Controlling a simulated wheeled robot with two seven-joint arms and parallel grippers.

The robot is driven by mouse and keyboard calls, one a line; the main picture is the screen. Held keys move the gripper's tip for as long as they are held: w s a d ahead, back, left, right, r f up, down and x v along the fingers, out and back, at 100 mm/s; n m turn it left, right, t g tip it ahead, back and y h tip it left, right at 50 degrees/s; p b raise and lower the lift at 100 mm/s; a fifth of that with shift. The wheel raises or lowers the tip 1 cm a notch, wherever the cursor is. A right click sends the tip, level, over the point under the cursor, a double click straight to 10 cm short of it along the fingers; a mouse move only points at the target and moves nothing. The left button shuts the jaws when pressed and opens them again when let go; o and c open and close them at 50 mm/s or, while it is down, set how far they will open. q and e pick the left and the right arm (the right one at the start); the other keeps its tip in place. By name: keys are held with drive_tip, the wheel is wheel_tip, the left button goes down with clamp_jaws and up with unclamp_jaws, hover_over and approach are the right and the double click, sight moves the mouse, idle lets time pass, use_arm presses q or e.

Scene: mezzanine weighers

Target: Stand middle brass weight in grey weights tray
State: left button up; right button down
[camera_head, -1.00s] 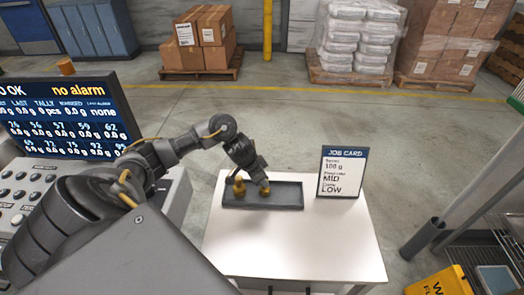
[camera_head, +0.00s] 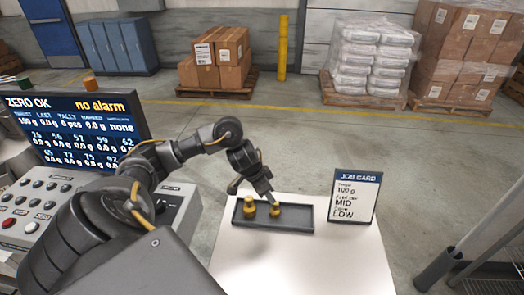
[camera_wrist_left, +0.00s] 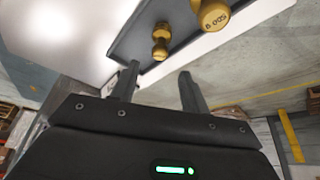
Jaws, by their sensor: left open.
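The dark grey weights tray (camera_head: 300,222) lies on the white table beside the job card. Two brass weights stand upright in it: a larger one (camera_head: 249,207) at left and a smaller one (camera_head: 275,210) near the middle. My left gripper (camera_head: 268,196) is just above and behind the smaller weight. In the left wrist view the open fingers (camera_wrist_left: 158,84) point at the smaller weight (camera_wrist_left: 160,42), which is apart from them and in line with the gap. The larger weight (camera_wrist_left: 212,14), marked with figures, is partly cut off. My right gripper is out of view.
The job card (camera_head: 355,195) stands right of the tray, reading 100 g, MID, LOW. The white table (camera_head: 300,265) is bare in front. A weigher console (camera_head: 50,205) with a screen (camera_head: 75,122) is at left. A metal rack stands at right.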

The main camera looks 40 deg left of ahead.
use_arm(q)
drive_tip(key=v, duration=0.6)
idle(0.4)
